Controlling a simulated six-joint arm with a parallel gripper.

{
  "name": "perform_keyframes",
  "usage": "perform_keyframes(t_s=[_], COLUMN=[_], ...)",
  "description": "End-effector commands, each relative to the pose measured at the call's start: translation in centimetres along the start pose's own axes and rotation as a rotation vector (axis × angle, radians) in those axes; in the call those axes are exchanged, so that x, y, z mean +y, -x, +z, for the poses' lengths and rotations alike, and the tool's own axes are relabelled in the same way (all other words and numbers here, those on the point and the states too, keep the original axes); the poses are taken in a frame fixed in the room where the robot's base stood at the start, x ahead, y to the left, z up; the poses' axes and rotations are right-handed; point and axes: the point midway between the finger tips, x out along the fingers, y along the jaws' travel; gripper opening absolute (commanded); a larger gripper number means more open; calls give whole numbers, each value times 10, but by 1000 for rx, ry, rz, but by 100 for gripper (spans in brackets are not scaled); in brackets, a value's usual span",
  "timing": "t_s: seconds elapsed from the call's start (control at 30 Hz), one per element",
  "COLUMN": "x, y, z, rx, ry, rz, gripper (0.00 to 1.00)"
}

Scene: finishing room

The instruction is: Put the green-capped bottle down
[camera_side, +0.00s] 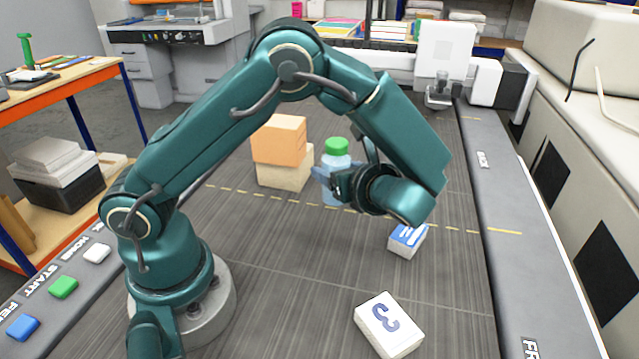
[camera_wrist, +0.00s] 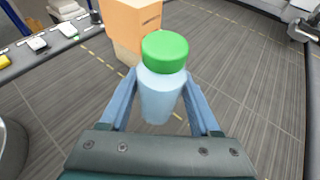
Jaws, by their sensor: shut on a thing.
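The green-capped bottle (camera_side: 337,158) has a pale blue body and stands upright between the fingers of my gripper (camera_side: 328,177). In the wrist view the bottle (camera_wrist: 161,90) is held between the two blue fingers of my gripper (camera_wrist: 160,108), one on each side, with the green cap above them. My gripper is shut on the bottle's body. Part of the body is hidden by a finger in the side view. I cannot tell whether the bottle's base touches the grey surface (camera_side: 290,245).
An orange box (camera_side: 279,140) sits on a beige box (camera_side: 284,174) just behind and left of the bottle.

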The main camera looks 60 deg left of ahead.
Motion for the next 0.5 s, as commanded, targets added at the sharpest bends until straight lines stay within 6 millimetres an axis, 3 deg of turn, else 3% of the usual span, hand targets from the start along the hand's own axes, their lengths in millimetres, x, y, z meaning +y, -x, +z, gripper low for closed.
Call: perform_keyframes(t_s=[0.5], x=[0], y=[-21], z=[-49], rx=[-2], ry=[-1], rz=[-1], gripper=[0])
